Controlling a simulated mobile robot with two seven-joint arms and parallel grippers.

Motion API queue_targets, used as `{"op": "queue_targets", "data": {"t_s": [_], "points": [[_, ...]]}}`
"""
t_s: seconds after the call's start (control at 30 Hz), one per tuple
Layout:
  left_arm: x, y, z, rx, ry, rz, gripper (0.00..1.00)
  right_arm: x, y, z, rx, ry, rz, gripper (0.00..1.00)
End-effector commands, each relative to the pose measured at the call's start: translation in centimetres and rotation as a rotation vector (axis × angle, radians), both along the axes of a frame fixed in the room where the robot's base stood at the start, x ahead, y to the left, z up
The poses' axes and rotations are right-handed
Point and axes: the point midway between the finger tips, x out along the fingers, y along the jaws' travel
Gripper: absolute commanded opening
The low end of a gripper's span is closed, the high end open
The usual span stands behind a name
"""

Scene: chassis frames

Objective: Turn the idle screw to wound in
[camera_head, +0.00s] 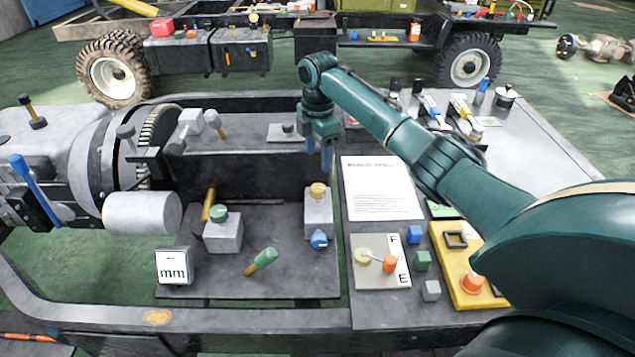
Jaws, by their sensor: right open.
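My right gripper (319,155) hangs fingers-down over the back part of the chassis bay, open and with nothing between its fingers. No label marks the idle screw, so I cannot tell which knob it is. Below the gripper, a grey block (318,222) carries a brass-coloured knob (318,190) on top and a blue knob (319,239) at its front foot. To its left, another grey block (223,237) has a green knob (219,213) on top. My left gripper is out of view.
A white "mm" sign (174,267) stands on the dark plate (215,287). A grey engine housing (70,150) fills the left. At right are a printed sheet (380,190), an F–E gauge card (370,274), small coloured cubes and a yellow board (458,280). My right arm crosses above the right-hand deck.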

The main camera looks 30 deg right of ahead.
Motion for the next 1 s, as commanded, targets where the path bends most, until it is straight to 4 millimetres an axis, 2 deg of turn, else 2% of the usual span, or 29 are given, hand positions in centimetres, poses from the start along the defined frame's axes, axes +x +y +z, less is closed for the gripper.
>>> {"op": "queue_targets", "data": {"t_s": [0.1, 0.3, 0.5, 0.9, 1.0], "points": [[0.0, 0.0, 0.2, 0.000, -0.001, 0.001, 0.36, -0.1, 0.0, -2.8, -0.002, 0.006, 0.000, 0.57], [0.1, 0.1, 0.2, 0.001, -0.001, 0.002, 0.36, -0.1, 0.0, -6.8, 0.000, 0.004, -0.001, 0.57], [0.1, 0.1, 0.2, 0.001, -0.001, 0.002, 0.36, 0.0, 0.0, -9.3, -0.001, 0.002, 0.000, 0.57], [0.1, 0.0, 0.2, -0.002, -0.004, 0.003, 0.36, 0.0, 0.0, -10.1, -0.002, -0.001, 0.000, 0.57], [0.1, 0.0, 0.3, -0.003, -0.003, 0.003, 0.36, 0.0, 0.0, -10.0, -0.002, 0.000, 0.000, 0.50]]}}
